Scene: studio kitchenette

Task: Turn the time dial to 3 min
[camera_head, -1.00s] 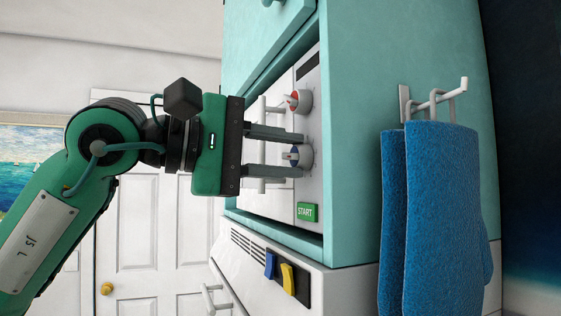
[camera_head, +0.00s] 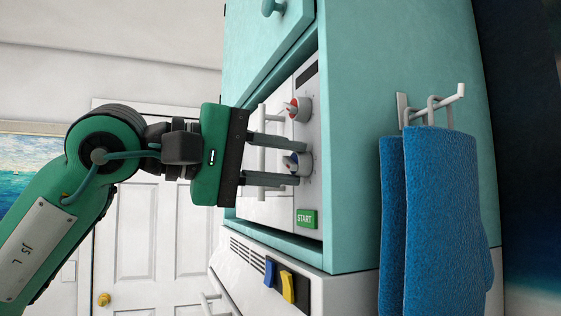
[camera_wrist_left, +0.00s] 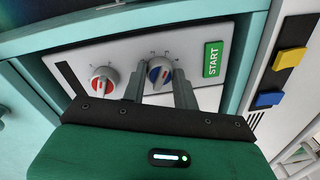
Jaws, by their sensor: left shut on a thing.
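The blue dial (camera_head: 291,161) is the lower of two knobs on the white microwave panel (camera_head: 307,192). It also shows in the wrist view (camera_wrist_left: 158,70), with tick marks around it too small to read. My left gripper (camera_head: 300,162) is shut on this dial, one finger on each side, and partly covers it. The red dial (camera_head: 299,108) sits above it and is untouched; in the wrist view it is left of the fingers (camera_wrist_left: 103,80). The dial labels are not readable. My right gripper is not in view.
The green START button (camera_head: 307,218) is just below the blue dial. A pale door handle (camera_head: 260,135) stands beside my fingers. Turquoise cabinet walls (camera_head: 400,60) frame the microwave. Blue towels (camera_head: 445,210) hang at the right. Blue and yellow switches (camera_head: 288,283) are below.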

